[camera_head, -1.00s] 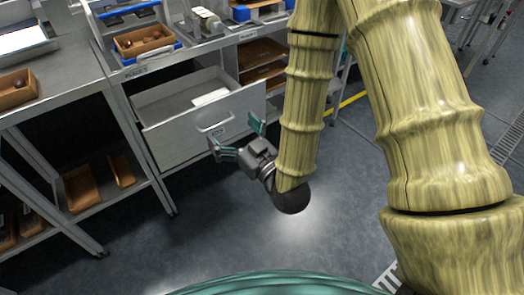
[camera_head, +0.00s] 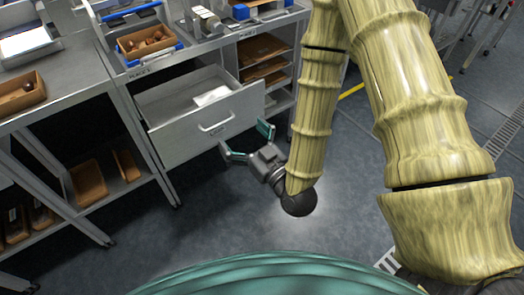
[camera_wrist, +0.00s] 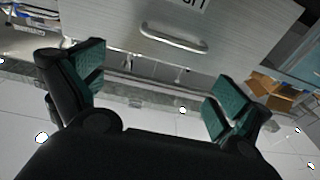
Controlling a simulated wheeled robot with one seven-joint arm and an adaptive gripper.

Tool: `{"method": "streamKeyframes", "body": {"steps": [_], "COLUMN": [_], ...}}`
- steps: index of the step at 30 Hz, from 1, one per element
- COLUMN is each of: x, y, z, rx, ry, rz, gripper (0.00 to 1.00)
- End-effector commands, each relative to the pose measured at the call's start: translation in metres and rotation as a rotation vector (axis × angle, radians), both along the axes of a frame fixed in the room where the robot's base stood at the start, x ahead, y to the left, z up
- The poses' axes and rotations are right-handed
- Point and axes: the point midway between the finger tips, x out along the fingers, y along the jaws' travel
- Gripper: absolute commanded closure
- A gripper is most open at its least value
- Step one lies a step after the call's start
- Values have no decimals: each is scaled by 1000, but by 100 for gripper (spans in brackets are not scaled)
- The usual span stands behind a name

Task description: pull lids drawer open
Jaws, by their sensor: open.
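The drawer (camera_head: 182,141) is a grey front under the bench and stands partly pulled out. A pale flat item (camera_head: 211,95) lies inside it. Its bar handle (camera_head: 217,123) is on the front panel; in the wrist view the handle (camera_wrist: 174,39) is at the upper middle, below a label that is partly cut off. My gripper (camera_head: 246,145) has teal fingers spread apart, in front of the drawer and to the lower right of the handle. In the wrist view my gripper (camera_wrist: 155,88) is empty, with the handle beyond and above the fingertips, not touching.
The bench (camera_head: 119,77) carries a brown box of dates (camera_head: 146,42) on a blue-edged tray. Shelves with brown trays (camera_head: 264,70) stand right of the drawer. Brown boxes (camera_head: 88,184) lie on a low shelf at left. The floor before the drawer is clear.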

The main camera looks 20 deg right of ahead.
Motion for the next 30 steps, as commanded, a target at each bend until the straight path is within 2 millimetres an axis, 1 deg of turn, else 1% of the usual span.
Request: {"method": "streamKeyframes", "body": {"steps": [8, 30], "x": [-13, -49], "y": [-6, -18], "z": [3, 3], "rx": [2, 0], "ry": [-3, -2], "rz": [-5, -2], "gripper": [0, 0]}}
